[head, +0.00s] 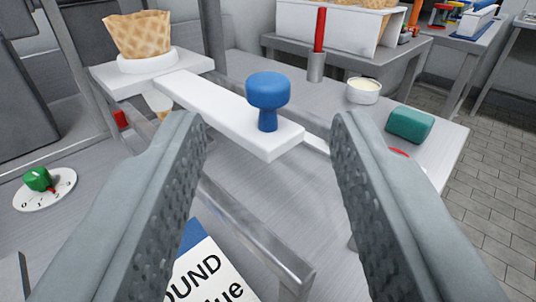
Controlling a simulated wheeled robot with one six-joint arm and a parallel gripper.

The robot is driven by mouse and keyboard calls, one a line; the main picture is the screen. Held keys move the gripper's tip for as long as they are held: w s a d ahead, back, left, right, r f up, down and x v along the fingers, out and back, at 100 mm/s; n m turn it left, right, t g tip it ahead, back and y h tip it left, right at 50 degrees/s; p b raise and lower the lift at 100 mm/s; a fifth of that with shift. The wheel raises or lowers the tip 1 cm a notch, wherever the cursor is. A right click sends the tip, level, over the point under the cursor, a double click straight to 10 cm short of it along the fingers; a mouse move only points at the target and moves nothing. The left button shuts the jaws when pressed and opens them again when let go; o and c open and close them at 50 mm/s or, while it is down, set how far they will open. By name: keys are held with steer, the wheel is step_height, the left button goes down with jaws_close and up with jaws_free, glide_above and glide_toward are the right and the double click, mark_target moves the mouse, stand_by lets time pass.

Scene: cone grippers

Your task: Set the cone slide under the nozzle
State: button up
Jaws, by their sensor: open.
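The cone slide (210,103) is a white bar on a metal rail, running from the back left towards the middle. A waffle cone (138,36) stands upright in the white ring (148,62) at its far left end, its tip showing below. A blue knob (268,98) stands on the near right end of the slide. My gripper (270,125) is open, its two grey fingers to either side of the knob in the picture, with nothing between them touching. I cannot tell the nozzle in this view.
A green dial knob (38,180) sits on a numbered plate at left. A blue and white card (208,270) lies below. A metal cup with a red stick (318,50), a cream-filled bowl (363,90) and a teal block (410,124) stand on the right of the table. A metal rail (262,240) crosses in front.

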mark_target(268, 78)
steer(key=s, duration=1)
steer(key=shift+a, duration=0.4)
steer(key=w+d+r+m+g+h, duration=0.35)
steer(key=d+r+m+g, duration=0.35)
steer(key=m, duration=0.6)
steer(key=w+d+r+m+g+h, duration=0.3)
steer(key=d+r+m+h, duration=0.2)
steer(key=d+m, duration=0.65)
steer(key=w+a+r+m+g+y, duration=0.25)
steer(key=a+m+y, duration=0.3)
steer(key=a, duration=0.35)
steer(key=w+a+r+m+g+y, duration=0.1)
steer(key=a+r+m+y, duration=0.25)
steer(key=a+m, duration=0.4)
steer(key=shift+n, duration=0.65)
steer(key=x, duration=0.5)
steer(key=a+x, duration=0.1)
steer(key=x, duration=1.1)
steer(key=shift+a+f, duration=0.2)
steer(key=shift+a, duration=0.15)
